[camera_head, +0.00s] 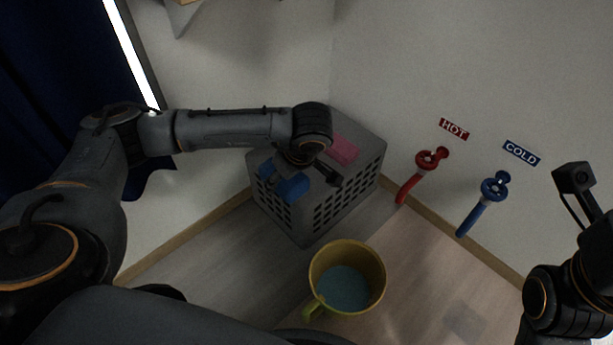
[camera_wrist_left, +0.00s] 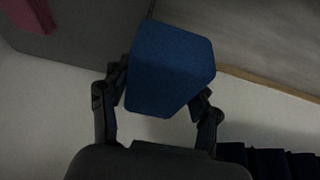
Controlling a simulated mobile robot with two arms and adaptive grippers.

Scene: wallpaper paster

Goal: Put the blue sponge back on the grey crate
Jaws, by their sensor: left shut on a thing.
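The blue sponge (camera_head: 292,188) is held by my left gripper (camera_head: 302,179) over the front left part of the grey crate (camera_head: 313,222). In the left wrist view the sponge (camera_wrist_left: 170,68) sits between both fingers of the left gripper (camera_wrist_left: 160,100), which is shut on it. The crate's grey top (camera_wrist_left: 85,28) shows at the upper left there. I cannot tell whether the sponge touches the crate's top. My left arm hides part of that top. Part of my right arm shows at the right edge of the head view, but its fingers are out of sight.
A pink sponge (camera_head: 342,150) lies on the crate's top toward the back. A yellow bucket (camera_head: 374,268) with bluish contents stands on the floor in front. A red HOT tap (camera_head: 427,161) and a blue COLD tap (camera_head: 490,190) are on the right wall.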

